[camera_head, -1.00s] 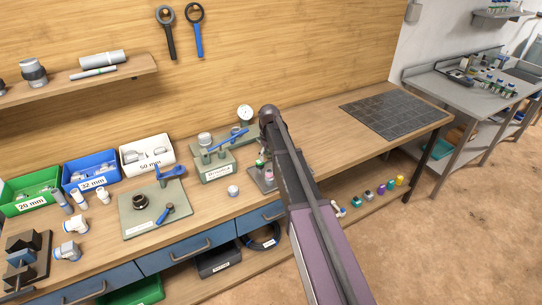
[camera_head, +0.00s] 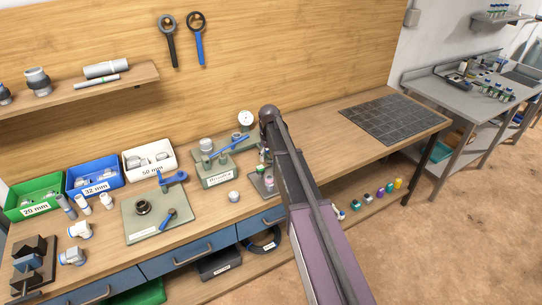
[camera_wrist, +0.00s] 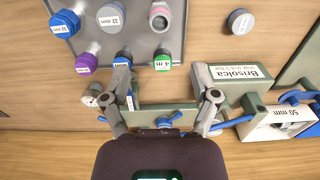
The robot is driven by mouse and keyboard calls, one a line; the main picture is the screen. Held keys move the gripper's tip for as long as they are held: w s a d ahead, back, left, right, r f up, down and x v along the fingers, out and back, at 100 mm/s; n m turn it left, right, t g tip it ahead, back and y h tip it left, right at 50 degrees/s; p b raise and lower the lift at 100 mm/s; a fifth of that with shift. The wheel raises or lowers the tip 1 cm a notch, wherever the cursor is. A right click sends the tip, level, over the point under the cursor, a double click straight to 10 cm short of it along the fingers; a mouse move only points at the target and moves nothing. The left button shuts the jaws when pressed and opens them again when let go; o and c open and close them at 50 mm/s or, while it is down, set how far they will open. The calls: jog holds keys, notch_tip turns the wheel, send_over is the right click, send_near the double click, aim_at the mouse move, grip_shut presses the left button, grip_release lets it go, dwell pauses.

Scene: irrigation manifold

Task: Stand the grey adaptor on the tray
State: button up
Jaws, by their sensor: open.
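A short round grey adaptor (camera_head: 234,196) stands on the bench, left of the small grey tray (camera_head: 263,188) and in front of the green manifold block. In the wrist view the grey adaptor (camera_wrist: 240,22) is at the top right, apart from the tray (camera_wrist: 142,50). The tray carries several labelled coloured adaptors and another grey one (camera_wrist: 109,18). My gripper (camera_wrist: 162,83) is open, its fingers spread over the green manifold fixture, with no adaptor between them. The grey adaptor lies beyond the right finger. In the head view my arm hides the gripper and part of the tray.
The manifold block (camera_wrist: 238,80) and blue handles (camera_wrist: 170,118) lie close to my fingers. Green (camera_head: 36,198), blue (camera_head: 95,178) and white (camera_head: 149,160) bins stand at the bench's left. Right of my arm the bench is clear up to a dark tiled mat (camera_head: 395,117).

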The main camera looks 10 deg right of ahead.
jog(key=s+m, duration=0.3)
jog(key=s, duration=2.6)
jog(key=shift+s+d+m, duration=0.2)
jog(key=shift+d+m, duration=0.1)
jog(key=shift+d, duration=0.05)
jog(key=shift+f+b, duration=1.25)
